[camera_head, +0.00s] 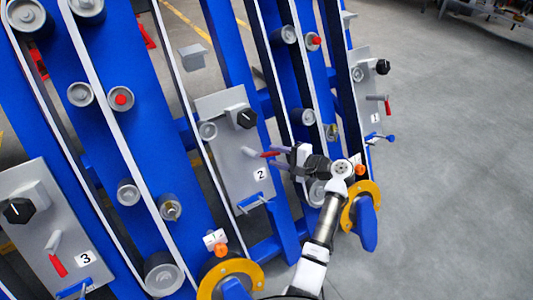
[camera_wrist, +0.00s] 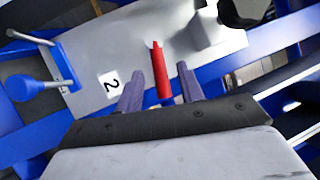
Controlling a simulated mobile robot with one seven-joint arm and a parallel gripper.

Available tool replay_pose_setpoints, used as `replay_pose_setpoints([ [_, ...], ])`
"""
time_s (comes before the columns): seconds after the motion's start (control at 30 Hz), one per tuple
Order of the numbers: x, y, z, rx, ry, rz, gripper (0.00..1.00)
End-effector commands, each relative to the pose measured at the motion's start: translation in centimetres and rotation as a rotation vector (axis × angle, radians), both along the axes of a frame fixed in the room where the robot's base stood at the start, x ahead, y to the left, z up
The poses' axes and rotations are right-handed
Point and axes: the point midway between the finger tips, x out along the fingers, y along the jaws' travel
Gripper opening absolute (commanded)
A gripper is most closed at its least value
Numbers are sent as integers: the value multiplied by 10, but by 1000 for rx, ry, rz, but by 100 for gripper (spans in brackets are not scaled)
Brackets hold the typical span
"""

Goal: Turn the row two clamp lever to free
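The row two panel (camera_head: 229,178) is a grey plate with a white "2" label (camera_head: 261,173). It carries a lever with a red handle (camera_head: 270,154), and lower down a lever with a blue end (camera_head: 252,202). My gripper (camera_head: 274,157) is at the red handle. In the wrist view the red handle (camera_wrist: 161,72) lies between the two fingers of my open gripper (camera_wrist: 160,80), with a gap on each side. The blue-ended lever (camera_wrist: 22,88) shows at the left there. No label says which is the clamp lever.
A black knob (camera_head: 246,118) sits above the red handle. Panel three (camera_head: 38,215) is at the left and another panel (camera_head: 368,95) at the right, with similar levers. Blue beams, belts and rollers surround the panels. Open grey floor (camera_head: 450,170) lies to the right.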

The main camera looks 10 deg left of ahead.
Motion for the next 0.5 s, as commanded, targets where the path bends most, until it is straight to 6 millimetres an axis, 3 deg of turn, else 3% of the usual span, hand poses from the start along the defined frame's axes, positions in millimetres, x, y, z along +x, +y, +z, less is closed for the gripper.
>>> replay_pose_setpoints([
  [0.2,-14,-48,10,0,-1,-4,38],
  [0.5,-25,-79,17,0,-1,0,38],
])
